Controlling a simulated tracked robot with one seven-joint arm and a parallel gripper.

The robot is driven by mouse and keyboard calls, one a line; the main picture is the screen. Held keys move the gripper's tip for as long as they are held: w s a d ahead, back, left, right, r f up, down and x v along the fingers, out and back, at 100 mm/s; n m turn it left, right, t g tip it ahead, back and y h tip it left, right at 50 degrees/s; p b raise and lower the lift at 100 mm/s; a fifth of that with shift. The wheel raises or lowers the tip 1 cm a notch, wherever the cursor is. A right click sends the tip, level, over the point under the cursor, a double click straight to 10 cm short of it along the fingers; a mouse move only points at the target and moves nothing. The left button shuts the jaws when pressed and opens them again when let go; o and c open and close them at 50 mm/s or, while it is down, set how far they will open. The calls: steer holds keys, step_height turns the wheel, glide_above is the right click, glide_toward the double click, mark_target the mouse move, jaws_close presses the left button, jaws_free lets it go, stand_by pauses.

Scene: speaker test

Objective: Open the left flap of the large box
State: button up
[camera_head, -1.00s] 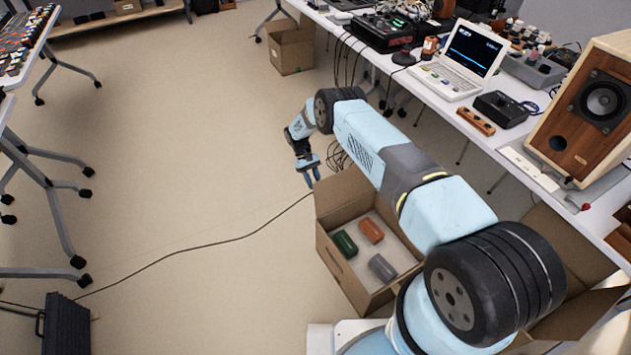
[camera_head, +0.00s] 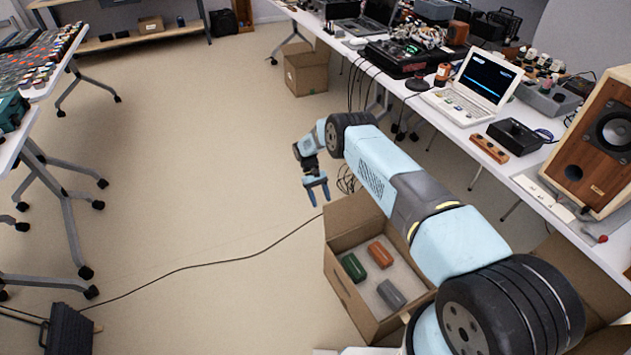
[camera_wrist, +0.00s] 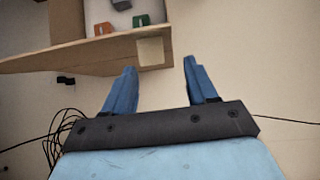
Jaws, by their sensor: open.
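An open cardboard box (camera_head: 347,292) stands on the floor, below and right of my gripper in the head view. My arm hides the box's right part. In the wrist view, a flap (camera_wrist: 60,60) crosses the upper left, with a pale square patch near its end. My gripper (camera_head: 319,199) is open and empty, outside the box beyond its far left corner. In the wrist view the fingers (camera_wrist: 160,66) point toward the flap's end; I cannot tell whether they touch it.
Brown cardboard panels (camera_head: 575,270) show at the lower right, partly behind my arm. A long table (camera_head: 455,125) with electronics and a speaker runs along the right. A black cable (camera_head: 220,262) crosses the floor.

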steer(key=v, duration=1)
steer(key=shift+w+r, duration=0.15)
steer(key=shift+w, duration=0.1)
steer(key=shift+a, duration=0.1)
